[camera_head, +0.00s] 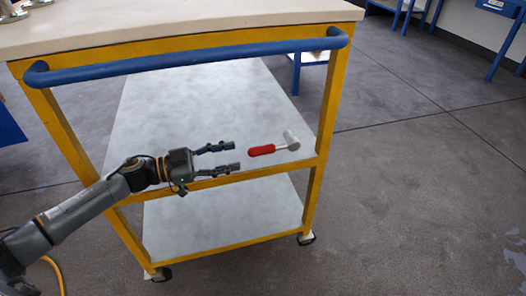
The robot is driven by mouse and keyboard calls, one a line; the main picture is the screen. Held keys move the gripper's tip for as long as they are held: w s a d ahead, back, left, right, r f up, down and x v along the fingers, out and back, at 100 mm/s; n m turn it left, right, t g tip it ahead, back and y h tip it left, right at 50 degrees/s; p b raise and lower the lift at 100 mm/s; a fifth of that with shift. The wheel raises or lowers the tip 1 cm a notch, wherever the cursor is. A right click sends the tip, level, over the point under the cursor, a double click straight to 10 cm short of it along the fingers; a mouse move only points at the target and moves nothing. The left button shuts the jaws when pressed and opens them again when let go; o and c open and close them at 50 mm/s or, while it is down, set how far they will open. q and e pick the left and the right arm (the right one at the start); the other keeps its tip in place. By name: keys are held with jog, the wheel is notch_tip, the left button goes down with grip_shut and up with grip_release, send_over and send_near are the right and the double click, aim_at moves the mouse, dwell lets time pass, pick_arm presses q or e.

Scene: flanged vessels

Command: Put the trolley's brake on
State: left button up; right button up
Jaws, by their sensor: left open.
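The trolley (328,105) has a yellow frame, a cream top and grey shelves, and stands in front of me. A lever with a red grip (262,150) and a grey metal hub (291,140) shows near the right of its middle rail. The lever lies nearly level, its red grip pointing left. I cannot tell exactly how the hub is fixed. My left gripper (234,156) is open and empty, its fingers pointing right at the red grip's end, with a small gap between. My right gripper is out of view.
A blue handle bar (190,61) runs across the trolley's near end, above my left arm. Casters (161,274) show at the bottom corners. The floor (420,200) to the right is clear. Blue-legged benches stand at the back.

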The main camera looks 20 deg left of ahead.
aim_at(274, 148)
pick_arm(q)
jog(key=x, duration=0.9)
jog(key=shift+w+d+b, duration=0.15)
jog(key=shift+w+b, duration=0.1)
jog(key=shift+b, duration=0.15)
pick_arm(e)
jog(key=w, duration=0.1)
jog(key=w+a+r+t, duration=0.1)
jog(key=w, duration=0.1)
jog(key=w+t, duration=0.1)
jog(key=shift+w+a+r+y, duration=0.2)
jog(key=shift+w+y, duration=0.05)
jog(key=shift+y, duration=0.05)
pick_arm(q)
jog(key=shift+c, duration=0.4)
grip_shut()
